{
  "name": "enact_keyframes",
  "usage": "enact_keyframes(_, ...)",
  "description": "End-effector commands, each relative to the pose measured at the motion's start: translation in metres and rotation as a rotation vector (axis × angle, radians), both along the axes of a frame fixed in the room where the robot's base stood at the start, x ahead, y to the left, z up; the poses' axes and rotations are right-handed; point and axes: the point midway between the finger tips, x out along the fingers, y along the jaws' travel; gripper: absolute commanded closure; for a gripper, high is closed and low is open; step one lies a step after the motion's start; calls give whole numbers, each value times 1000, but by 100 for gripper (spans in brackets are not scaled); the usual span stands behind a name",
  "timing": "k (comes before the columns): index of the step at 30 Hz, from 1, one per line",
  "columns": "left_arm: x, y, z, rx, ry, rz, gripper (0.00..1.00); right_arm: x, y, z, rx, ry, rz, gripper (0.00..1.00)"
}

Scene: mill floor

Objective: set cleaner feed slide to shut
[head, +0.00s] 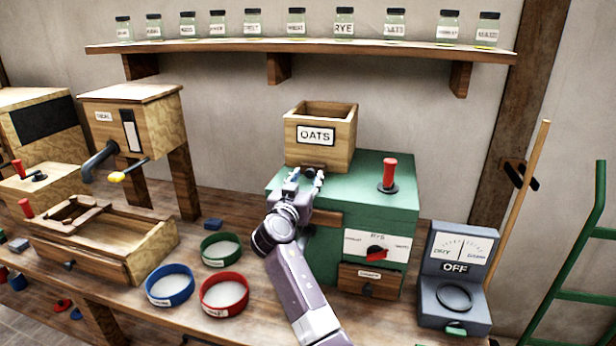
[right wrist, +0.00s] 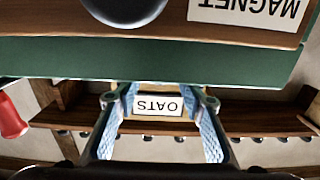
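The cleaner is a green box (head: 395,205) on the bench, with a wooden hopper (head: 338,142) marked OATS on top. A small dark knob (head: 310,173) shows at the hopper's base, which looks like the feed slide's; its position, open or shut, I cannot tell. My right gripper (head: 306,182) is at the front of the hopper base, by this knob. In the right wrist view its two fingers (right wrist: 166,125) are apart, with the OATS label (right wrist: 158,105) beyond between them. I cannot see the knob between them there. My left gripper is not in view.
A red handle (head: 389,173) stands on the cleaner's top right. A wooden MAGNET front (right wrist: 190,25) with a round knob is close to the wrist camera. A grey meter (head: 456,270) marked OFF is at right. Blue, green and red sieves (head: 223,293) lie left of my arm.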

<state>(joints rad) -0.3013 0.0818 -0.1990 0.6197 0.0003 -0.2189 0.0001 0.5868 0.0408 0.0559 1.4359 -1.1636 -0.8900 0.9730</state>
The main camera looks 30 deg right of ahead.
Motion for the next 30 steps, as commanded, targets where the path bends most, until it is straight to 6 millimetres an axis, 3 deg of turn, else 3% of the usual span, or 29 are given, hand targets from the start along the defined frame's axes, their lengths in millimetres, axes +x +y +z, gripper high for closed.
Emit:
enact_keyframes(15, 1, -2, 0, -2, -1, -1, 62, -63, 73, -1, 1, 0, 1, 62)
enact_keyframes(30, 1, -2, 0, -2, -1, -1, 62, -71, 82, 0, 0, -1, -1, 62)
